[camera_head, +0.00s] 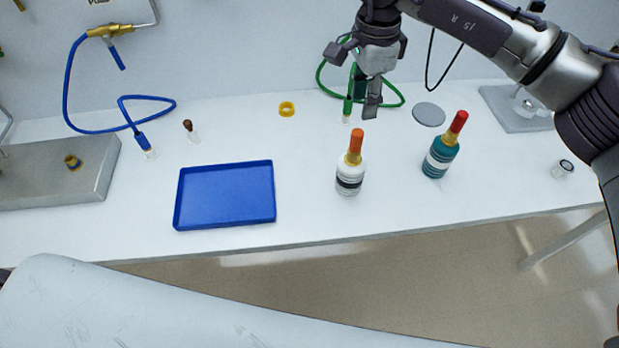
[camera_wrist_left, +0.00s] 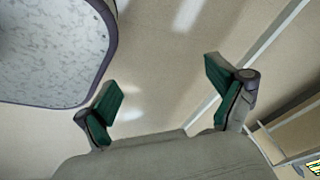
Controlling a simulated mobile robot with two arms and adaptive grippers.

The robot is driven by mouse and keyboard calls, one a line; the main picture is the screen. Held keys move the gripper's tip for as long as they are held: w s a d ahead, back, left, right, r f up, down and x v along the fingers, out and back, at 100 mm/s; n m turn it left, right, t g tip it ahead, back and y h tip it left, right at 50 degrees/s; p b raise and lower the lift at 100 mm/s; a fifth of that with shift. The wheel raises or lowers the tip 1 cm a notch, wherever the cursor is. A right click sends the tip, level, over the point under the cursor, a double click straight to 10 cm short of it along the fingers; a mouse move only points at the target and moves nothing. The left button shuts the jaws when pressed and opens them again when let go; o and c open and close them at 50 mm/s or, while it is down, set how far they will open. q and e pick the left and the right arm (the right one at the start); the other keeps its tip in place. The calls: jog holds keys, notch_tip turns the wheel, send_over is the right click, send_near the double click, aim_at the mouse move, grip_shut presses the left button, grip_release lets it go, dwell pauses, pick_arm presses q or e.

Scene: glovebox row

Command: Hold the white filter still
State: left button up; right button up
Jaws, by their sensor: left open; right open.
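A white banded body (camera_head: 349,180) with a yellow neck and orange top stands upright on the bench; I cannot tell whether it is the white filter. A green fitting (camera_head: 349,100) with a small whitish end stands at the green hose, farther back. My right gripper (camera_head: 355,82) is open above the bench, beside this fitting in the picture. I cannot tell whether they touch. My left gripper (camera_wrist_left: 165,90) is open and empty, with only floor showing between its fingers. It is out of the head view.
A teal banded body (camera_head: 440,160) with a red top stands right of the white one. A blue tray (camera_head: 225,226) lies near the front edge. A yellow ring (camera_head: 287,109), a grey disc (camera_head: 428,115) and a blue hose (camera_head: 68,90) lie farther back. The bench front centre is clear.

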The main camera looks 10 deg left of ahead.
pick_arm(q)
jog(key=w+d+r+m+t+h, duration=0.45)
jog(key=w+d+r+m, duration=0.55)
jog(key=w+r+m, duration=0.3)
jog(key=s+d+r+m+g+h, duration=0.4)
jog(key=d+r+m+h, duration=0.5)
jog(key=d+r+m, duration=0.55)
jog(key=w+a+r+m+t+h, duration=0.2)
jog(key=w+a+r+m, duration=0.15)
jog(key=r, duration=0.45)
jog(key=w+a+r+m+t+h, duration=0.1)
jog(key=w+a+r+m+t, duration=0.15)
jog(key=r+m, duration=0.45)
jog(key=t+y, duration=0.3)
jog(key=y, duration=0.1)
send_near(352, 169)
jog(key=f, duration=0.1)
jog(key=a+f, duration=0.2)
jog(key=shift+s+f, duration=0.15)
jog(key=shift+s, duration=0.2)
jog(key=shift+w+f+t, duration=0.1)
jog(key=shift+w+t, duration=0.2)
jog(key=shift+w, duration=0.05)
jog(key=shift+w+d, duration=0.15)
jog(key=shift+w, duration=0.15)
jog(key=x, duration=1.3)
jog(key=shift+f, duration=0.25)
